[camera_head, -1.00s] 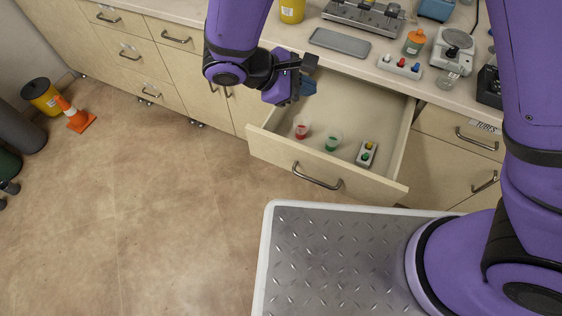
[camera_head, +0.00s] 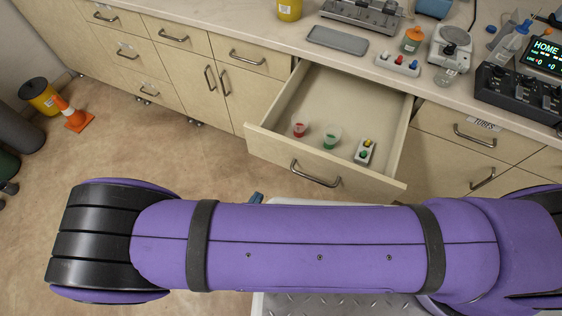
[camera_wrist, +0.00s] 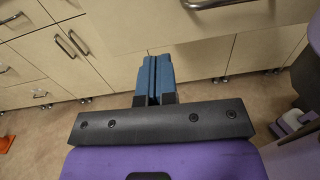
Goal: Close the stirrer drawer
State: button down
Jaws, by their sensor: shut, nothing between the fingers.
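The stirrer drawer (camera_head: 375,176) stands pulled out from the bench in the head view, with a wooden front and a metal bar handle (camera_head: 316,174). Inside lie a cup with red contents (camera_head: 300,128), a cup with green contents (camera_head: 330,139) and a small white block (camera_head: 366,152) with yellow and green tops. In the wrist view my gripper (camera_wrist: 154,62) is shut and empty, its blue fingers together. Its tips point toward the lower part of the drawer front (camera_wrist: 140,30); I cannot tell whether they touch it. In the head view my arm hides most of the gripper.
The worktop holds a grey tray (camera_head: 337,40), a rack with coloured knobs (camera_head: 398,64), an orange-capped jar (camera_head: 412,40) and a spectrometer unit (camera_head: 517,93). Closed cabinets flank the drawer. An orange cone (camera_head: 74,115) and a yellow bin (camera_head: 40,96) stand on the floor at left.

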aim_at(283, 157)
jog(key=shift+n, duration=0.3)
jog(key=x, duration=1.3)
jog(key=shift+w+d+f, duration=0.2)
jog(key=shift+f, duration=0.15)
jog(key=x, duration=2.3)
jog(key=a+x, duration=0.1)
jog(key=x, duration=1.1)
jog(key=shift+w+d+r, duration=0.1)
jog(key=shift+w+r, duration=0.05)
jog(key=shift+w, duration=0.2)
jog(key=shift+w+d+r, duration=0.1)
jog(key=shift+w+r, duration=0.05)
jog(key=shift+w, duration=0.05)
